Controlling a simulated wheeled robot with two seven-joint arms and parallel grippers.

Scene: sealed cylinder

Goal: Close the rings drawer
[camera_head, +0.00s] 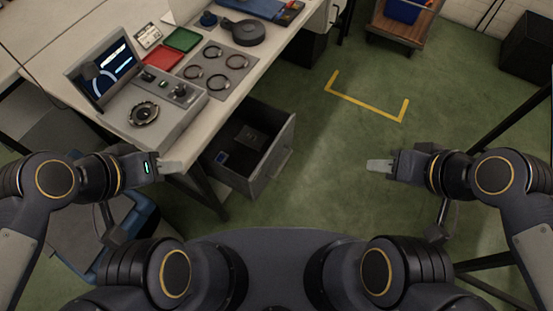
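The drawer (266,177) is a grey metal box pulled out from under the bench, open toward the right. A small blue item and a grey item lie inside it. My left gripper (171,166) is at the bench's front corner, left of the drawer and apart from it. My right gripper (379,165) is over the green floor, well to the right of the drawer, touching nothing. The fingers of both grippers are too small to tell whether they are open or shut. Several dark rings (212,52) lie on a grey mat on the bench.
The bench (217,108) holds a grey console with a screen (106,70), a red tray (163,57), a green tray (183,40) and a black round device (248,32). A wooden cart (403,27) stands at the back. The floor right of the drawer is clear.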

